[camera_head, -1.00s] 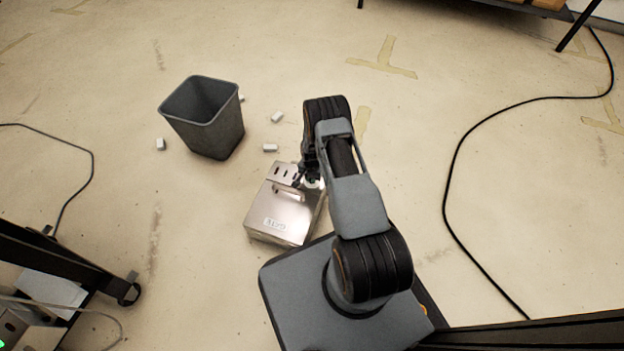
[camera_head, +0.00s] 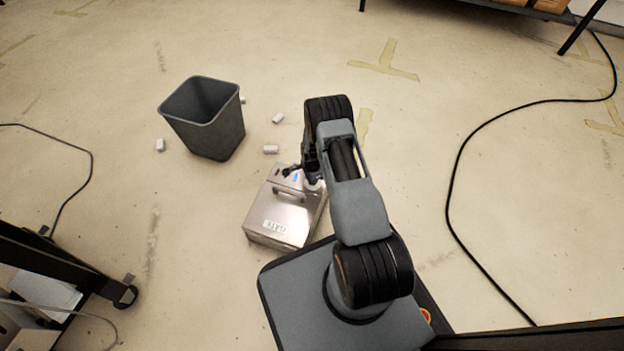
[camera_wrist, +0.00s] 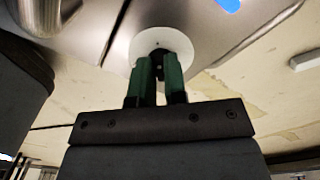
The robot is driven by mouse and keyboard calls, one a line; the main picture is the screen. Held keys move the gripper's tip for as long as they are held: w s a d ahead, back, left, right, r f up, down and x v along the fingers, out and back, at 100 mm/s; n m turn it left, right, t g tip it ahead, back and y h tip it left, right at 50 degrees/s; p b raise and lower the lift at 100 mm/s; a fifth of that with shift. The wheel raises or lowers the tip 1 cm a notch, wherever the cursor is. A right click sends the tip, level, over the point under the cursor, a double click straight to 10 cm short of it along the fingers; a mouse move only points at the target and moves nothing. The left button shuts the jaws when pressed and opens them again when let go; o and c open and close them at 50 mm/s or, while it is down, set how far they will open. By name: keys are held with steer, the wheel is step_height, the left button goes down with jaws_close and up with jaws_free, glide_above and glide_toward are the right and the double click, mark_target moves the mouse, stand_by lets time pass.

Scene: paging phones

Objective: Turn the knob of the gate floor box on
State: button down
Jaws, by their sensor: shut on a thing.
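The gate floor box (camera_head: 282,222) is a silvery metal box with a "GATE" label and a handle on its lid, standing on the floor beside my base. In the wrist view, my gripper (camera_wrist: 159,72) has its two green fingers closed on the small dark knob (camera_wrist: 158,52) at the middle of a white round disc (camera_wrist: 178,40) on the box. A bright blue patch (camera_head: 296,177) shows on the box top, and also at the upper edge of the wrist view (camera_wrist: 229,4). In the head view my arm hides the knob and fingertips.
A dark grey bin (camera_head: 205,120) stands on the floor behind and left of the box, with several small white pieces (camera_head: 271,150) around it. A black cable (camera_head: 452,200) runs along the floor at right. A dark wheeled frame (camera_head: 70,262) stands at lower left.

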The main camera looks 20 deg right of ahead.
stand_by(0.6)
steer(key=c, duration=1.2)
jaws_free()
steer(key=shift+o, duration=0.2)
step_height(320, 180, up, 14)
steer(key=p, duration=0.5)
steer(key=shift+p, duration=0.4)
steer(key=shift+f, duration=0.1)
steer(key=s+a+r+n+t+p, duration=0.15)
steer(key=r+p, duration=0.45)
steer(key=r, duration=0.8)
steer(key=s+a+r+n+p, duration=0.1)
steer(key=a+r+n+p, duration=0.3)
steer(key=r, duration=0.9)
steer(key=s+r+n+p, duration=0.15)
steer(key=r+p, duration=0.55)
steer(key=r, duration=0.7)
steer(key=s+a+r+n+p, duration=0.1)
steer(key=s+r+n+p, duration=0.2)
steer(key=r, duration=0.7)
steer(key=s+a+r+n+t+p, duration=0.1)
steer(key=s+r+n+p, duration=0.3)
steer(key=s+r+p, duration=0.4)
steer(key=s+a+r+n+t+p, duration=0.1)
steer(key=s+r+p, duration=0.5)
steer(key=r, duration=0.6)
steer(key=a+n, duration=0.1)
steer(key=n, duration=0.1)
steer(key=shift+s+a+n, duration=0.2)
steer(key=shift+a+n, duration=0.1)
